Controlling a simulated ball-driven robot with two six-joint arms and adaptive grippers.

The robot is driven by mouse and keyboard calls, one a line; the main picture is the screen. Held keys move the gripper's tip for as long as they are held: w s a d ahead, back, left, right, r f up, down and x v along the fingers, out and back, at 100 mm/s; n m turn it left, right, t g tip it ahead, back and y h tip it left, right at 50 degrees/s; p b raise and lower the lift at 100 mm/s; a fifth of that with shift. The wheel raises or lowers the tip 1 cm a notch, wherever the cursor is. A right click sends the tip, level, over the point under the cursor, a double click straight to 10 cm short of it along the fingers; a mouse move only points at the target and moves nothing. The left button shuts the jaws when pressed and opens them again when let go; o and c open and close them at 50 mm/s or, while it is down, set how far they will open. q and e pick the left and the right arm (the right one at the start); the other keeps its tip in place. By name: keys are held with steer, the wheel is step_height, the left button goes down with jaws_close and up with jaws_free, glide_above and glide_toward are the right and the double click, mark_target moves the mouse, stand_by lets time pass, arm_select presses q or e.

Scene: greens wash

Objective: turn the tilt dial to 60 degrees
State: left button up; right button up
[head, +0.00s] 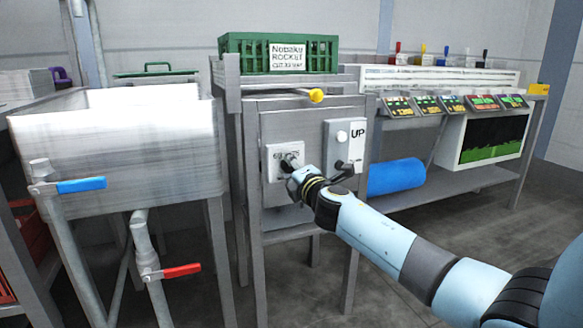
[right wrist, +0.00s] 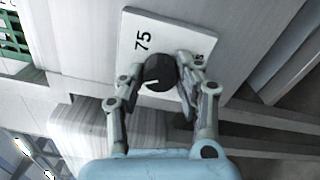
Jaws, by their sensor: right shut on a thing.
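The tilt dial is a dark round knob (right wrist: 160,72) with a pale pointer line, on a white plate marked 75 (right wrist: 150,28). In the head view the plate (head: 271,164) is on the front of the grey metal cabinet, and the knob is mostly hidden by my gripper. My right gripper (right wrist: 168,76) has its two fingers on either side of the knob, shut on it. It also shows at the plate in the head view (head: 292,168). A second number on the plate is partly hidden by a finger. My left gripper is not in view.
A panel marked UP (head: 357,136) is right of the dial. A yellow-ended lever (head: 316,95) sticks out above. A green crate (head: 243,49) stands on top. A metal sink (head: 115,150) with blue (head: 82,185) and red (head: 181,271) valve handles is left. A blue roll (head: 397,177) lies on the right shelf.

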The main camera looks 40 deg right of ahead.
steer(key=shift+f+n, duration=0.1)
steer(key=shift+n, duration=0.6)
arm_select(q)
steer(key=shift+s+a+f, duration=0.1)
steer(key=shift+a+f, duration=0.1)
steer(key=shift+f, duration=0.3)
arm_select(e)
steer(key=shift+n, duration=0.8)
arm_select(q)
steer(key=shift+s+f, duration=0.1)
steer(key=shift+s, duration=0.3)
arm_select(e)
steer(key=o, duration=1.1)
steer(key=shift+o, duration=0.2)
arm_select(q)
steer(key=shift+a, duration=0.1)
